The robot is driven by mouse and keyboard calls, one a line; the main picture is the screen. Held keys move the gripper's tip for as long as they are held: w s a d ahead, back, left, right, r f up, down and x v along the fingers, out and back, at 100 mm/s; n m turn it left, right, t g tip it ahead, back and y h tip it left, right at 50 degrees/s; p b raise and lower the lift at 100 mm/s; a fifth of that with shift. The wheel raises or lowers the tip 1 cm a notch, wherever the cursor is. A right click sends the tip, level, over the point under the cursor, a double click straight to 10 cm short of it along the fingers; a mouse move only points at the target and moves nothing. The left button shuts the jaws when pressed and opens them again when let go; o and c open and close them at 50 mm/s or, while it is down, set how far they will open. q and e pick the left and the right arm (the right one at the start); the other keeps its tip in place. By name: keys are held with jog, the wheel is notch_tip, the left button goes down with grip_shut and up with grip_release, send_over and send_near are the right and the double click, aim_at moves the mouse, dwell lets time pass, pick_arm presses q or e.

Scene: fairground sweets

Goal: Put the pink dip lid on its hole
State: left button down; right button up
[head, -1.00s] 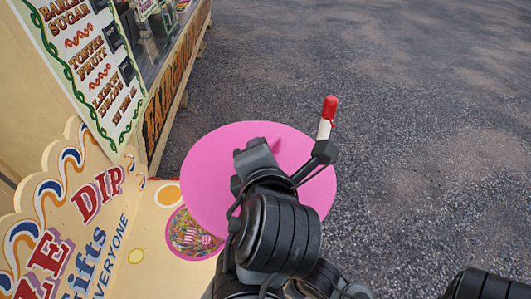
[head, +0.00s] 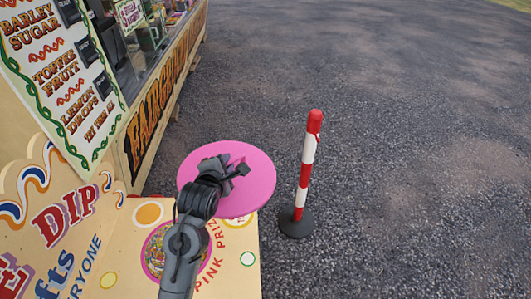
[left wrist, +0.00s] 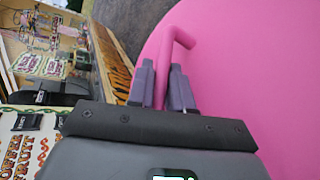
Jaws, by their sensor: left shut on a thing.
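The pink dip lid (head: 258,193) is a flat round disc, held in the air over the far right end of the cream dip stall (head: 121,238). My left gripper (head: 236,170) is above the lid and shut on its handle. In the left wrist view the fingers (left wrist: 161,85) sit at the bent pink handle (left wrist: 176,42), and the lid (left wrist: 255,85) fills the right side. The pink-rimmed hole (head: 148,268) with colourful contents lies in the stall top, left of the lid and partly covered by my left arm. My right gripper is out of view.
A red and white post (head: 306,172) on a dark base stands on the asphalt right of the stall. The upright "DIP" sign (head: 62,225) edges the stall at left. A sweet stall with a price board (head: 62,85) stands behind. Open asphalt lies to the right.

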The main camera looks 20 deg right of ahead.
pick_arm(q)
jog(key=w+a+f+n+y+b, duration=0.2)
jog(key=a+f, duration=2.2)
jog(key=f, duration=0.4)
notch_tip(320, 180, down, 8)
jog(key=b, duration=0.8)
jog(key=shift+s+a+f+t, duration=0.2)
jog(key=shift+f+t, duration=0.05)
jog(key=shift+t, duration=0.15)
jog(key=shift+f, duration=0.2)
jog(key=shift+f, duration=0.45)
